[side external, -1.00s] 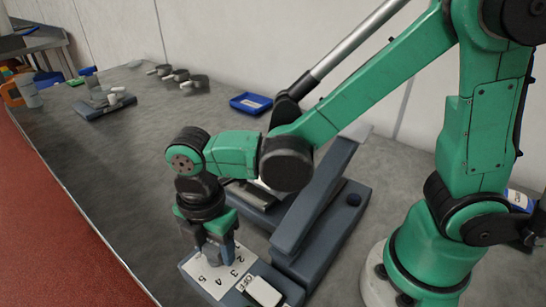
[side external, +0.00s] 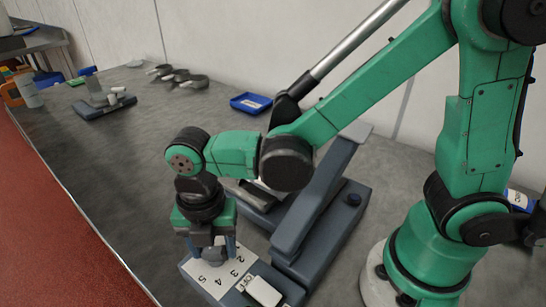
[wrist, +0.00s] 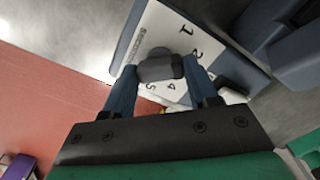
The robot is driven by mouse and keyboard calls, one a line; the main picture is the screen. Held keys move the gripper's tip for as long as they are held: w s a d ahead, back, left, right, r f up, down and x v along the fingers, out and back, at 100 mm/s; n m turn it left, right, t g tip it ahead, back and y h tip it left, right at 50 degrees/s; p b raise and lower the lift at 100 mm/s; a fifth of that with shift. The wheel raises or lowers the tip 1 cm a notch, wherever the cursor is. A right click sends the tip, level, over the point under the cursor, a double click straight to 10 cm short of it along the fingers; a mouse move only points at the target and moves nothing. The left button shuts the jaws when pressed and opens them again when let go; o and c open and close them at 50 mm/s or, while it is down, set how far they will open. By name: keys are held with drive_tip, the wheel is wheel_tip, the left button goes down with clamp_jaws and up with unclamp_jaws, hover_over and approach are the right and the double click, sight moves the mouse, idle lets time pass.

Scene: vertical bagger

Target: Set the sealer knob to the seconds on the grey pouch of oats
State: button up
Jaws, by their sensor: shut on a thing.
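The sealer (side external: 320,205) is blue-grey, with a long raised arm. Its white dial panel (side external: 210,284) carries the numbers 2 to 5 and OFF; the wrist view also shows the panel (wrist: 155,28), with 1 and 4 readable. My gripper (side external: 212,254) points down over the panel. In the wrist view, my gripper (wrist: 160,72) is shut on the grey sealer knob (wrist: 158,67), one finger on each side. I cannot tell which number the knob points to. I cannot make out the grey pouch of oats or its seconds in these views.
A white rocker switch (side external: 263,291) sits beside the dial panel. A blue tray (side external: 250,103) and several dark scoops (side external: 178,76) lie further back. A small grey device (side external: 103,103) stands at the far left. The counter's front edge runs close by the sealer.

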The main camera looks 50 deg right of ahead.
drive_tip(key=o, duration=1.3)
drive_tip(key=shift+o, duration=0.2)
drive_tip(key=shift+r, duration=0.1)
drive_tip(key=shift+r, duration=2.4)
drive_tip(key=shift+r, duration=2.85)
